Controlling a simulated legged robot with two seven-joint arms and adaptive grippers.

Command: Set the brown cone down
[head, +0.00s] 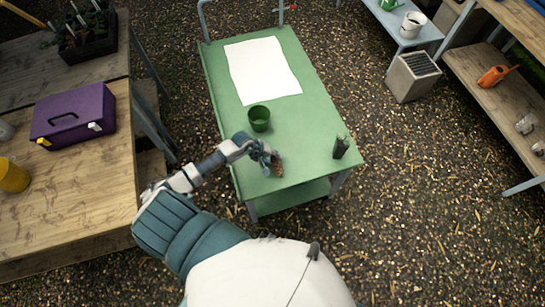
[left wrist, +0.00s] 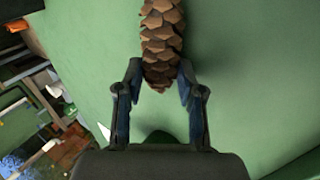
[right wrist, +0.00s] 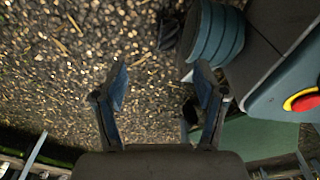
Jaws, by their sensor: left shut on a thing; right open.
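The brown cone (head: 278,166) is a scaly pine cone at the near edge of the green table (head: 215,75). My left gripper (head: 268,158) is shut on it. In the left wrist view the cone (left wrist: 161,35) has its lower end between the two fingertips of my left gripper (left wrist: 160,75), and the green tabletop (left wrist: 235,60) lies behind. I cannot tell whether the cone touches the tabletop. My right gripper (right wrist: 162,82) is open and empty, with the gravel ground behind it. It does not show in the head view.
A green pot (head: 259,124) stands behind the left gripper, and a dark upright object (head: 341,147) stands at the table's right edge. A white sheet (head: 262,70) covers the table's far part. Bare tabletop lies between pot and dark object. A purple box (head: 73,115) sits on the left bench.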

